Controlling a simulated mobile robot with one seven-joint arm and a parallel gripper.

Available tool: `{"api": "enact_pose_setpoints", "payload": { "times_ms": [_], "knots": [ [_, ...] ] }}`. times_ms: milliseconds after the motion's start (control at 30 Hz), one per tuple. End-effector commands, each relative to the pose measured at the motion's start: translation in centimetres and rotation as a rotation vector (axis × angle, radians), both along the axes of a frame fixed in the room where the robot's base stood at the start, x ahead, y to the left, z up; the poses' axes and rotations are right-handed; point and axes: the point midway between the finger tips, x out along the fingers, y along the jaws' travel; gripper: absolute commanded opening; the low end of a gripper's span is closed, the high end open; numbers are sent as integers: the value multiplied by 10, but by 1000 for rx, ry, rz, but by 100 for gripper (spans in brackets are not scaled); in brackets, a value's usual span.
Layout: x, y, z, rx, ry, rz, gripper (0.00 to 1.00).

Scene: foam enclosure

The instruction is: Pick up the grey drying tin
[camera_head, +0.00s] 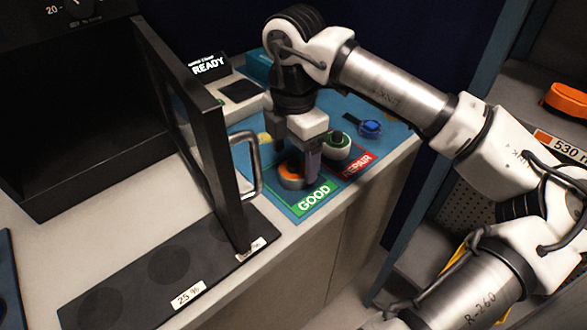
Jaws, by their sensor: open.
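I cannot make out a grey drying tin for certain in the head view. My gripper (293,164) points down over the blue mat (338,108), its two fingers apart. A round orange-topped piece with a pale side (291,176) sits low at the fingers, on the mat just behind the green GOOD label (314,197). One finger hides part of it, and I cannot tell whether they touch.
A black oven-like box (70,110) stands at left, its door (190,130) open beside my gripper, with a metal handle (252,165). A dark mat with round marks (165,268) lies in front. A blue piece (370,128) and a READY sign (208,66) are at the back.

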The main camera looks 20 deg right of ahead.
Motion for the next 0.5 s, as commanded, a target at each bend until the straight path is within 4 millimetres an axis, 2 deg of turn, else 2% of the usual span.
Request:
{"api": "enact_pose_setpoints", "payload": {
  "times_ms": [200,433,500],
  "knots": [
    [0,1,-24,1,0,1,77],
    [1,1,-26,-1,0,0,77],
    [1,1,-26,-1,0,0,71]
  ]
}}
